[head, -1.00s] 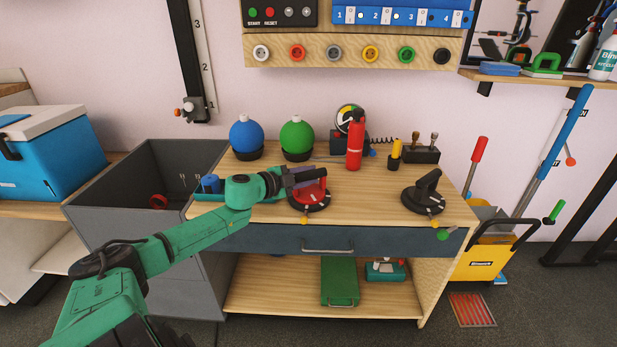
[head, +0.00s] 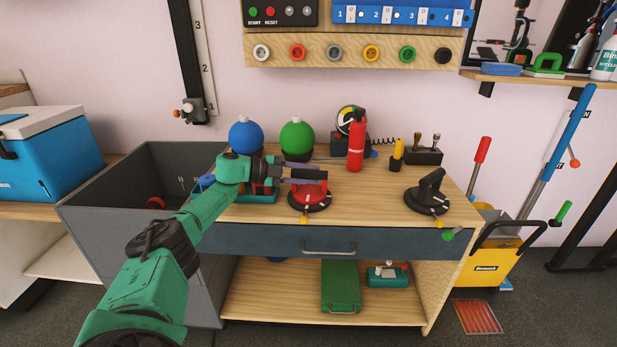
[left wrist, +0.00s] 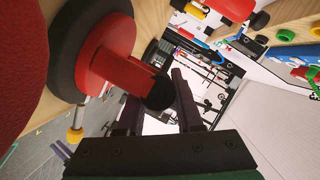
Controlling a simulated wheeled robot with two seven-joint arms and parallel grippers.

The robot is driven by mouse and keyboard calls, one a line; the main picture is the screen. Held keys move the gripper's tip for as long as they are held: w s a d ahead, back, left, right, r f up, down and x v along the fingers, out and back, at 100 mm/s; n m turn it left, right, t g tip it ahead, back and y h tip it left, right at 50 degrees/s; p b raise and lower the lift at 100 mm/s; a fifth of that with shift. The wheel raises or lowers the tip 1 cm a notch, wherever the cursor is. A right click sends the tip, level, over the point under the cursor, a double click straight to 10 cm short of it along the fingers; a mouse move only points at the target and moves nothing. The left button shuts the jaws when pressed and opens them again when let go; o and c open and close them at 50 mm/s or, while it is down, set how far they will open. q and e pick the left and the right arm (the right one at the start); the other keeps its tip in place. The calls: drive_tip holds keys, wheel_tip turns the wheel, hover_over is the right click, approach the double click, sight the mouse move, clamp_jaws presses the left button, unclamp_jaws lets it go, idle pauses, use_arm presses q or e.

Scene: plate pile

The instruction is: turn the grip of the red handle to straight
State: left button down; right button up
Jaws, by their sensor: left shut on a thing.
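The red handle (head: 308,193) sits on a round black dial base with pale marks on the workbench, left of the black handle. My left gripper (head: 306,179) comes in from the left, shut on the grip of the red handle. In the left wrist view, the red handle (left wrist: 108,45) reaches from its dark round base to a black end, which lies between the dark fingers of the left gripper (left wrist: 160,100). The fingers hide part of the grip in the head view, so its exact angle is hard to tell. My right gripper is not in view.
A similar black handle (head: 430,190) stands on the right of the workbench (head: 365,205). A red extinguisher (head: 356,147), a green ball (head: 297,136) and a blue ball (head: 245,134) stand behind. A teal tray (head: 262,198) lies left of the red handle. The bench between the handles is clear.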

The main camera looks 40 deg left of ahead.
use_arm(q)
drive_tip(key=c, duration=0.6)
unclamp_jaws()
drive_tip(key=p+v, duration=0.1)
drive_tip(key=v, duration=1.3)
drive_tip(key=shift+s+a, duration=0.15)
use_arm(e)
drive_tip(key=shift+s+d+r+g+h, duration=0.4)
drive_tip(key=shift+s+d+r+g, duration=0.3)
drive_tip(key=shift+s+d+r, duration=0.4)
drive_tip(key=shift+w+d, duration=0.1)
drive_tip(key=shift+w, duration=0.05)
